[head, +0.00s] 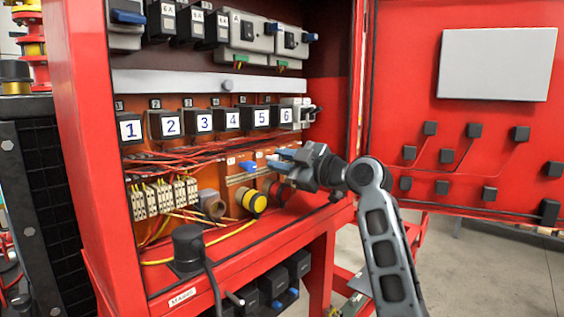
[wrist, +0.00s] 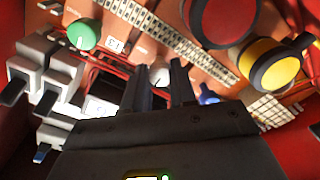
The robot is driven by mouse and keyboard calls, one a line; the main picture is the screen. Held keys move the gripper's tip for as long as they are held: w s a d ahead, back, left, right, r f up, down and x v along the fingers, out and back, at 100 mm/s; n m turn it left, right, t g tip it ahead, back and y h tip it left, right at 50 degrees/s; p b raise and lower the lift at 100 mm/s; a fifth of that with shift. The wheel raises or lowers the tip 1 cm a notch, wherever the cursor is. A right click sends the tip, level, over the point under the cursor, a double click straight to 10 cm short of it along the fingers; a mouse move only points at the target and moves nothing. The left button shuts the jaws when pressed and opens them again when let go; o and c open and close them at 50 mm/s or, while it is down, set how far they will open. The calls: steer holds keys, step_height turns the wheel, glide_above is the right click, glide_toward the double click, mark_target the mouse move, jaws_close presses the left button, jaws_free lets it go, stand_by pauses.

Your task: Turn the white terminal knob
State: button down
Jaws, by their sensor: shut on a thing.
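The white terminal knob (wrist: 158,76) shows in the wrist view as a small pale round piece between my fingertips. My gripper (wrist: 160,84) has a dark finger on each side of it and is shut on it. In the head view my gripper (head: 279,160) reaches into the red cabinet, at the back panel below the numbered row. The knob is hidden there behind the fingers and cannot be made out. How far the knob is turned cannot be told.
A green knob (wrist: 84,34) and a blue knob (wrist: 208,94) sit on either side in the wrist view. A yellow-rimmed round part (wrist: 276,66) is close by. Red wires and terminal blocks (head: 160,198) lie left of my gripper. The open red door (head: 480,125) stands right.

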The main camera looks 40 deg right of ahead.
steer(key=shift+f+m, duration=0.1)
steer(key=shift+m, duration=0.2)
steer(key=m, duration=0.3)
steer(key=shift+m, duration=0.3)
steer(key=m+p, duration=0.1)
steer(key=m, duration=0.3)
steer(key=shift+m, duration=0.4)
steer(key=m+p, duration=0.2)
steer(key=m, duration=0.3)
steer(key=shift+m+p, duration=0.3)
steer(key=shift+m+t+h+p, duration=0.3)
steer(key=shift+m+p, duration=0.65)
steer(key=shift+m, duration=1.05)
steer(key=c, duration=0.9)
jaws_free()
